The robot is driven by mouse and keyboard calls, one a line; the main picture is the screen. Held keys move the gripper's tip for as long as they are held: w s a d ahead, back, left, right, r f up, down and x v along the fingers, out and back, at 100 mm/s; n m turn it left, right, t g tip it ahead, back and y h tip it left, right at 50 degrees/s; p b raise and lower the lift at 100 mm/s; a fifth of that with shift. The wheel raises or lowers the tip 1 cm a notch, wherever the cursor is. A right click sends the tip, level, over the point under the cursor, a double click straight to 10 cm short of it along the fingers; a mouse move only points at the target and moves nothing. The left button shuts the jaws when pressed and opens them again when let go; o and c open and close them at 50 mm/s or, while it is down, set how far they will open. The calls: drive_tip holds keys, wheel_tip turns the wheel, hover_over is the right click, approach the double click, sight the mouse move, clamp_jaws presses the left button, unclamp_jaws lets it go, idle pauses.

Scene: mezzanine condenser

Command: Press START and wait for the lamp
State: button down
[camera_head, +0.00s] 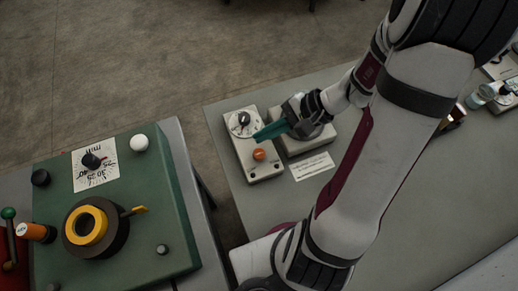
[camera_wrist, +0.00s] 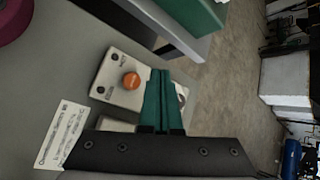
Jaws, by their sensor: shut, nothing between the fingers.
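A pale control box (camera_head: 240,150) lies on the grey table, with a black knob (camera_head: 243,119) at its far end and a round orange button (camera_head: 259,154) nearer me. I cannot read START on it, and no lit lamp is clear. My gripper (camera_head: 258,136), with teal fingers, is shut and empty. Its tips are over the box between knob and button, apart from the button as far as I can tell. In the wrist view the orange button (camera_wrist: 131,81) sits left of the shut fingers (camera_wrist: 160,73), which hide part of the box (camera_wrist: 108,72).
A second pale box (camera_head: 302,143) stands beside it, partly under my gripper, with a printed card (camera_head: 312,166) nearby. A green machine (camera_head: 165,208) with a dial, a yellow ring and a white dome (camera_head: 139,142) stands left across a gap. Small items (camera_head: 487,92) lie far right.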

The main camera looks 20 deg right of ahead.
sight(264, 152)
drive_tip(key=shift+f, duration=2.65)
drive_tip(key=shift+f, duration=0.4)
drive_tip(key=shift+f, duration=0.65)
idle(0.5)
drive_tip(key=shift+r, duration=1.1)
drive_tip(key=shift+r, duration=2.5)
